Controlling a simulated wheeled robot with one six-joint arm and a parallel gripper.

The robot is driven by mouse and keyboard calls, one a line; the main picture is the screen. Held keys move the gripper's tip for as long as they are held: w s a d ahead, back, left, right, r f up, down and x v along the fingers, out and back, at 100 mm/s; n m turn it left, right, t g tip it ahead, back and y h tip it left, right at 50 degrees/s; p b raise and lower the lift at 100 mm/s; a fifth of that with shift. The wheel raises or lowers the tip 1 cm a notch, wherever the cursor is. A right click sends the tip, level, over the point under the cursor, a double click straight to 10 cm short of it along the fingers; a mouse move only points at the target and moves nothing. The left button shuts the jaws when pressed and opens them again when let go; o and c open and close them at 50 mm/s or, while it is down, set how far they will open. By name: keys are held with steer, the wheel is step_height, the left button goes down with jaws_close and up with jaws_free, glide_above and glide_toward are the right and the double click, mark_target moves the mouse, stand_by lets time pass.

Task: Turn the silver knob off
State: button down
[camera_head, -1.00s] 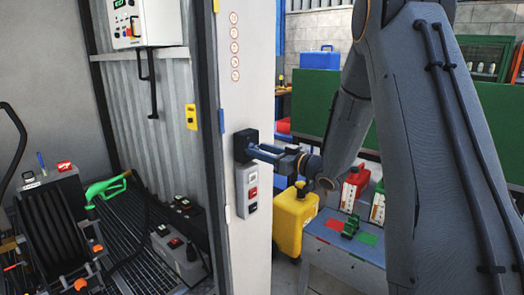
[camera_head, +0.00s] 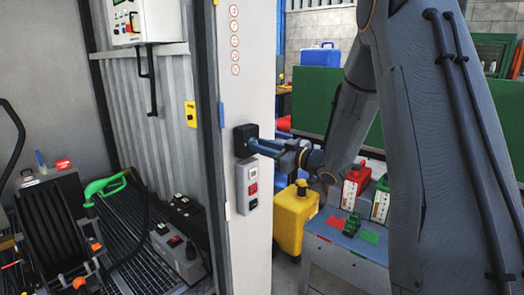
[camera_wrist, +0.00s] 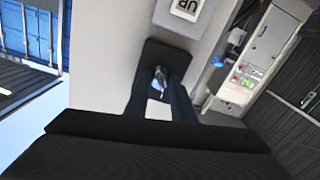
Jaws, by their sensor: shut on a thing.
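The silver knob (camera_wrist: 159,76) sits on a black plate (camera_wrist: 165,58) on the pale post, seen in the wrist view between my two dark fingers. The plate also shows in the head view (camera_head: 242,140), on the front face of the post; the knob is hidden there by the plate and my fingers. My gripper (camera_head: 257,146) reaches in from the right, its fingertips at the plate. In the wrist view my gripper (camera_wrist: 158,100) is closed around the knob's sides. The knob's exact turn angle cannot be told.
A grey button box (camera_head: 247,187) is just below the plate. A green nozzle (camera_head: 105,187) and hose reel (camera_head: 58,225) are left.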

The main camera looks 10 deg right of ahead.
steer(key=n+b, duration=0.9)
steer(key=shift+d+n, duration=0.1)
steer(key=shift+n, duration=0.3)
steer(key=shift+r+b, duration=0.1)
steer(key=shift+b, duration=0.2)
steer(key=c, duration=1.5)
jaws_free()
steer(key=shift+b+v, duration=0.65)
steer(key=shift+v, duration=3.25)
